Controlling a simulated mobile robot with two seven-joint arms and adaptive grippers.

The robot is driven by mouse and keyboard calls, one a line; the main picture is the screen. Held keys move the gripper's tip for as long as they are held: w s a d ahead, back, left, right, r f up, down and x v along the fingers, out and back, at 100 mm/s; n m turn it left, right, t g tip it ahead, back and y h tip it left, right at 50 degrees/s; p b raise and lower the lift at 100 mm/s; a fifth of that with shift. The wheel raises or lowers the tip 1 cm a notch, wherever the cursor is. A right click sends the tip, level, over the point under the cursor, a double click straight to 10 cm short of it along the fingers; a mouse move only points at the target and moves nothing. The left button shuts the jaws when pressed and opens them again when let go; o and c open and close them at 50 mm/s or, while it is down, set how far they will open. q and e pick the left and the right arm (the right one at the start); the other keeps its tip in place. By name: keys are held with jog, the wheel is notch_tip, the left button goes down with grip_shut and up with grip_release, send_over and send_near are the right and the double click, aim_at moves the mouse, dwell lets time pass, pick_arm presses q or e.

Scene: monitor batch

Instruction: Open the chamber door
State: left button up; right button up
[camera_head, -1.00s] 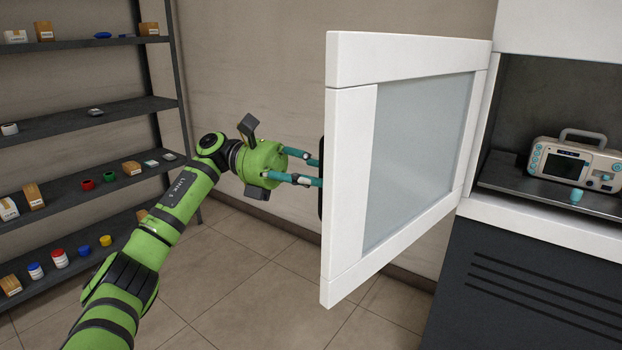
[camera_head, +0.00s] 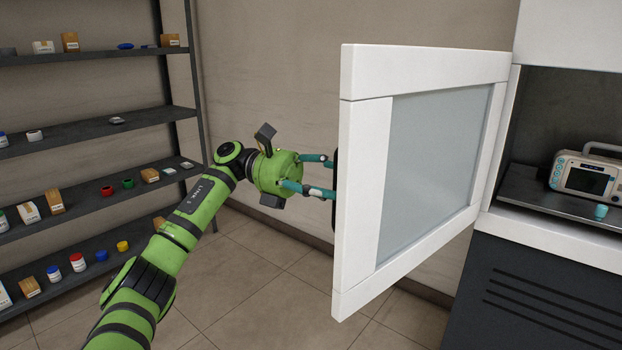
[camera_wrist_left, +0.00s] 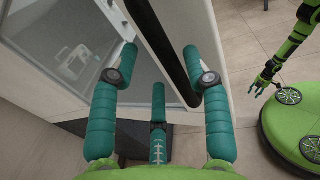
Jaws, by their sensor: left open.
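The chamber door (camera_head: 362,190), white with a frosted glass pane (camera_head: 430,165), stands wide open, swung out from the chamber (camera_head: 530,125) at the right. Its dark handle (camera_wrist_left: 165,45) shows in the left wrist view and is mostly hidden behind the door's edge in the head view. My left gripper (camera_head: 333,175) is open, its teal fingers reaching to the handle side of the door. In the left wrist view its fingertips (camera_wrist_left: 160,55) lie on either side of the handle; contact is unclear. My right gripper (camera_wrist_left: 258,89) appears small at the right, away from the door.
A grey and teal device (camera_head: 587,175) with a carrying handle sits inside the chamber, with a small teal piece (camera_head: 600,211) in front of it. A dark shelf rack (camera_head: 100,130) with small boxes and jars stands at the left. Tiled floor (camera_head: 270,290) is clear between.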

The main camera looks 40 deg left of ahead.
pick_arm(q)
jog(key=s+a, duration=0.1)
jog(key=a, duration=1)
jog(key=shift+s, duration=0.15)
jog(key=shift+d, duration=0.1)
